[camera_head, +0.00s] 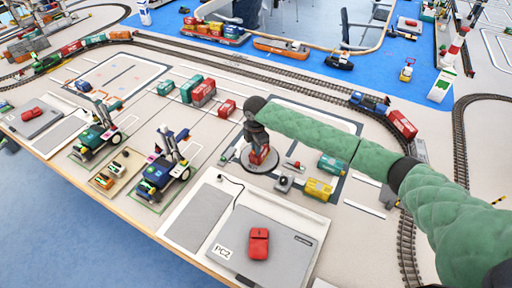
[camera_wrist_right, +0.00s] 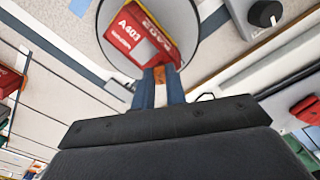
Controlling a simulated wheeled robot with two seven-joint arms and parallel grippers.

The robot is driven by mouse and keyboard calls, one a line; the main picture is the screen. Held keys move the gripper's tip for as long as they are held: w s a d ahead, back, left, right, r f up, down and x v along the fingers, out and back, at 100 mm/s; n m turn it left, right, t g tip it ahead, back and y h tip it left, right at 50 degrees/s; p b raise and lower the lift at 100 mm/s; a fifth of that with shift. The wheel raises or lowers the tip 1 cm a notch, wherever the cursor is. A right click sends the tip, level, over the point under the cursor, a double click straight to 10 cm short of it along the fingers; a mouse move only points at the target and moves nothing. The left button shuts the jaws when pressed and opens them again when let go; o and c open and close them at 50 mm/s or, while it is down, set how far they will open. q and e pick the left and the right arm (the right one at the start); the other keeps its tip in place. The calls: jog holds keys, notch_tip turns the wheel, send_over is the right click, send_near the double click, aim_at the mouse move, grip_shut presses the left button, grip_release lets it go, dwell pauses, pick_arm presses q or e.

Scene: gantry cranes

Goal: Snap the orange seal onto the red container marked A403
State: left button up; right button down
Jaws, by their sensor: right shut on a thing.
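The red container marked A403 (camera_wrist_right: 135,38) fills the upper middle of the right wrist view, with its white lettering readable. It sits on a round grey plate (camera_wrist_right: 190,45). In the head view the same red container (camera_head: 262,158) shows partly under my right gripper (camera_head: 258,144). In the wrist view my right gripper (camera_wrist_right: 160,82) has its two blue fingers shut on the orange seal (camera_wrist_right: 159,75), of which only a small part shows. The seal is at the container's near end; I cannot tell whether they touch. My left gripper is out of view.
A yellow container (camera_head: 318,189), a green container (camera_head: 331,164) and a small grey device (camera_head: 284,182) stand right of the plate. Model cranes (camera_head: 163,170) stand at left.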

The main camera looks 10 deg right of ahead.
jog(key=shift+p, duration=0.5)
dwell(0.7)
jog(key=shift+f, duration=0.3)
dwell(0.9)
jog(key=c, duration=0.9)
grip_release()
jog(key=shift+r, duration=0.1)
jog(key=shift+r+p, duration=3.05)
jog(key=shift+r, duration=0.4)
jog(key=shift+f, duration=0.1)
